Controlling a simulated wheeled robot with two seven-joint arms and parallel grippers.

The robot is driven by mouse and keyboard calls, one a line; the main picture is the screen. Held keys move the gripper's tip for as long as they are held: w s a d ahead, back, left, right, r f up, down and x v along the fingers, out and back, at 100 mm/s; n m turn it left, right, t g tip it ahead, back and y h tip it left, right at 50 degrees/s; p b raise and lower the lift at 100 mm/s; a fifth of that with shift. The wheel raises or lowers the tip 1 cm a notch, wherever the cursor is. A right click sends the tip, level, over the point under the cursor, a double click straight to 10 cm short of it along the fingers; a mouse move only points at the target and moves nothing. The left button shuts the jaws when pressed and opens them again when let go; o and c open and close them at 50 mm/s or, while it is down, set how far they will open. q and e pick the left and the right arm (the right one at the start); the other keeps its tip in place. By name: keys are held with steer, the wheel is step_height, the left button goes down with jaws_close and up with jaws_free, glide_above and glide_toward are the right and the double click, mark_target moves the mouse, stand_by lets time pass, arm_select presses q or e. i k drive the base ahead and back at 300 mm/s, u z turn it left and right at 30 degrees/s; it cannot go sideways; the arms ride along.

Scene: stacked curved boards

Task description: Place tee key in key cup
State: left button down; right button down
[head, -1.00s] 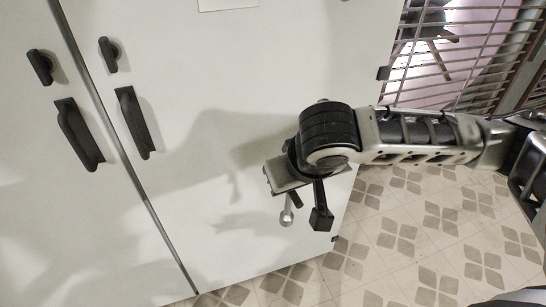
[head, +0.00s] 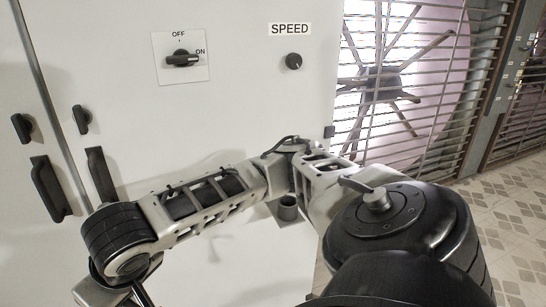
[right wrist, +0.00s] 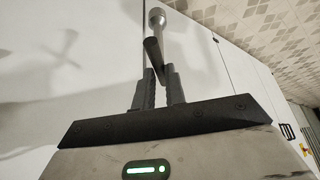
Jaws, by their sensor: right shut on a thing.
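The tee key (right wrist: 156,20) shows in the right wrist view with a dark handle and a pale metal shaft pointing away from the gripper. My right gripper (right wrist: 158,76) is shut on its dark handle. In the head view, my right arm reaches across to the lower left, and its gripper and the key are hidden or out of frame there. A dark round cup (head: 288,208) on a grey bracket, which looks like the key cup, is on the cabinet's lower right, partly behind my right arm. Its inside is hard to see. My left gripper is not in view.
A white cabinet (head: 235,115) fills the left and middle, with an OFF/ON switch (head: 183,59), a SPEED knob (head: 293,61) and black door handles (head: 101,174). A large fan behind a grille (head: 400,90) is on the right. Tiled floor (head: 510,215) is at lower right.

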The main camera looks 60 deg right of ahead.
mark_target(288, 214)
steer(key=u, duration=0.05)
steer(key=k, duration=0.45)
steer(key=z, duration=0.95)
